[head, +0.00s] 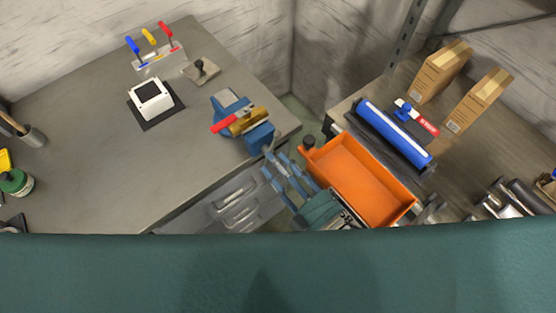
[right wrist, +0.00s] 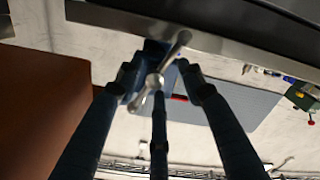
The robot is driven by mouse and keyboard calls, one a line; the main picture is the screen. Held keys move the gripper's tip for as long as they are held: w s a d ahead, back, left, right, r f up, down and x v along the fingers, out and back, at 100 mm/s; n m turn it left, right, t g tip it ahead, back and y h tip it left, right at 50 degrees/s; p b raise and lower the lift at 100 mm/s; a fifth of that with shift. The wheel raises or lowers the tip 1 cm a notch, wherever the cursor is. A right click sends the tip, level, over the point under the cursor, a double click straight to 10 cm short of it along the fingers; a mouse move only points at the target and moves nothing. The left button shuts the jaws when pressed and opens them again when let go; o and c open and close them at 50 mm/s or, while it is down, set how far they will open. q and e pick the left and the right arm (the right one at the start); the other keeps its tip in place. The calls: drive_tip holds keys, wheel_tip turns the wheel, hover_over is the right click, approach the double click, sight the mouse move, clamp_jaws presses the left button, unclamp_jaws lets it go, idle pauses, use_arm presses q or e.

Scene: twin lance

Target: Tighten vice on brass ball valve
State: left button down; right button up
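The blue vice (head: 258,137) stands at the right front corner of the grey workbench. The brass ball valve (head: 246,121), with a red lever (head: 223,125), sits at its jaws; whether the jaws press on it I cannot tell. My right gripper (head: 275,164) is in front of the vice, pointing at its screw end. In the right wrist view, its blue fingers (right wrist: 158,85) are spread, with the vice's metal handle bar (right wrist: 176,48) at and just beyond their tips. No finger clearly closes on the bar. My left gripper does not show.
An orange bin (head: 365,178) lies close right of my right gripper, with a blue roll (head: 394,133) and cardboard boxes (head: 441,71) beyond. A white device on a dark mat (head: 152,100) and a screwdriver rack (head: 158,59) stand farther back left. The bench's left middle is clear.

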drive_tip(key=shift+w+r, duration=0.15)
drive_tip(key=shift+r, duration=0.15)
drive_tip(key=v, duration=1.2)
drive_tip(key=shift+f, duration=0.15)
drive_tip(key=shift+d, duration=0.1)
